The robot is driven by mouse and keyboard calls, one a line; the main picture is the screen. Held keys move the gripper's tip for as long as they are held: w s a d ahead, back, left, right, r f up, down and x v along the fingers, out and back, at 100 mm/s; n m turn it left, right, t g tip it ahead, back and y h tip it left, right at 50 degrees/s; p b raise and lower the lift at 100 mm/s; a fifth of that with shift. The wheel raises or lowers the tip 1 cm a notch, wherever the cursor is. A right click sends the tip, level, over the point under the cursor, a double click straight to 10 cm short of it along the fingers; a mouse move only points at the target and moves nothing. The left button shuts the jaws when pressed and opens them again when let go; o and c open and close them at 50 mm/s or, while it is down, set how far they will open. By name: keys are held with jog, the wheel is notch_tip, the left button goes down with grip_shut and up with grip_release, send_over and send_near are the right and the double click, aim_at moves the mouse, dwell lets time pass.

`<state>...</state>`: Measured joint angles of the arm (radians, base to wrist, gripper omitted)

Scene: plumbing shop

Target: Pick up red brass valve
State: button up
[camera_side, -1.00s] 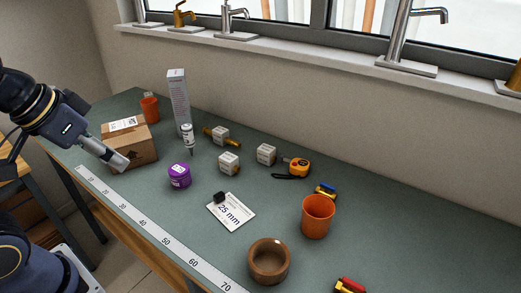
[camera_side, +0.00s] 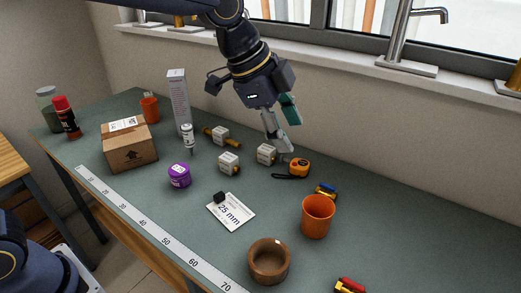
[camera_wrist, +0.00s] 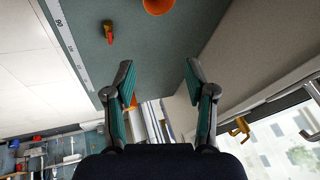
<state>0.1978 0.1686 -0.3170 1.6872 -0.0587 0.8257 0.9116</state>
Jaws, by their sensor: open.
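The red brass valve (camera_side: 350,286) lies at the bottom edge of the side view, partly cut off, with a red handle and yellowish body. In the wrist view, a small red and yellow valve (camera_wrist: 108,31) lies on the table at upper left, beyond my fingertips.
An orange cup (camera_side: 317,218) and a brown bowl (camera_side: 269,263) stand near the red valve. A blue-handled valve (camera_side: 326,190) lies behind the cup. The wall and window bound the back.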

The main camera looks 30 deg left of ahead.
jog(key=d+f+m+g, duration=0.1)
jog(key=d+f, duration=0.3)
jog(key=d, duration=0.2)
jog(key=m+g+h, duration=0.1)
jog(key=g, duration=0.2)
send_near(352, 282)
jog(key=x, duration=0.5)
jog(key=shift+w+d+f, duration=0.1)
jog(key=shift+w+f, duration=0.2)
jog(key=shift+w, duration=0.1)
jog(key=x, duration=0.3)
jog(key=s+x, duration=0.1)
jog(key=x, duration=0.1)
jog(key=shift+d+f, duration=0.15)
jog(key=shift+f, duration=0.2)
grip_shut()
